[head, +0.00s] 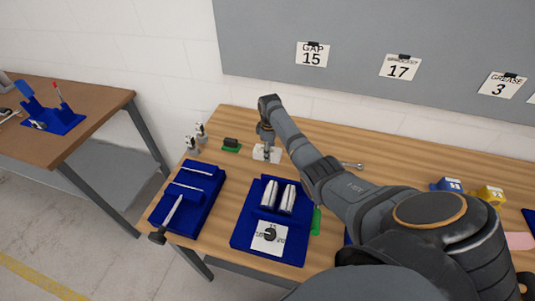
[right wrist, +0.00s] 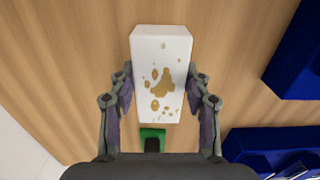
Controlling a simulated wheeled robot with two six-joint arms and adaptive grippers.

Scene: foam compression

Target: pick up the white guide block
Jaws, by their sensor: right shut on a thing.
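The white guide block (right wrist: 160,45) is a white rectangular block with several golden-brown stains. In the right wrist view it lies lengthwise between the two fingers, which touch its sides. My right gripper (right wrist: 160,88) is shut on it. In the head view my right gripper (head: 266,146) points down over the back of the wooden table, with the block (head: 274,156) partly hidden beneath it. I cannot tell whether the block is lifted off the table. My left gripper is not in view.
A dark piece on a green base (head: 231,149) is left of the block. A blue tray (head: 274,255) with two metal cylinders and a dial card stands in front. Another blue tray (head: 205,208) holds long tools.

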